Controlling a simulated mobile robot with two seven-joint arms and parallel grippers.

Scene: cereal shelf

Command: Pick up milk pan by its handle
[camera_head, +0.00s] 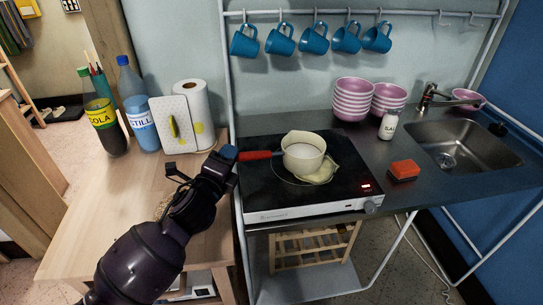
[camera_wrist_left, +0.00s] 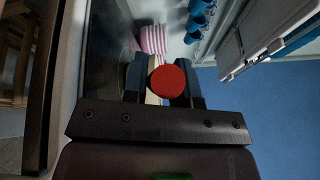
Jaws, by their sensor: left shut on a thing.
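The milk pan (camera_head: 303,152) is cream-coloured with a red handle (camera_head: 257,155) that points left. It is over the black hob (camera_head: 262,185), above or on a cream patch of spilled-looking material or cloth; I cannot tell whether it touches the hob. My left gripper (camera_head: 232,155) is at the outer end of the handle and shut on it. In the left wrist view the round red handle end (camera_wrist_left: 168,81) sits between the two dark fingers (camera_wrist_left: 168,85), with the cream pan mostly hidden behind it. My right gripper is in neither view.
Striped bowls (camera_head: 352,100), a salt shaker (camera_head: 388,124) and a sponge (camera_head: 404,171) are right of the hob, before the sink (camera_head: 462,145). Blue mugs (camera_head: 313,40) hang above. Bottles (camera_head: 138,105) and a paper roll (camera_head: 192,102) stand left.

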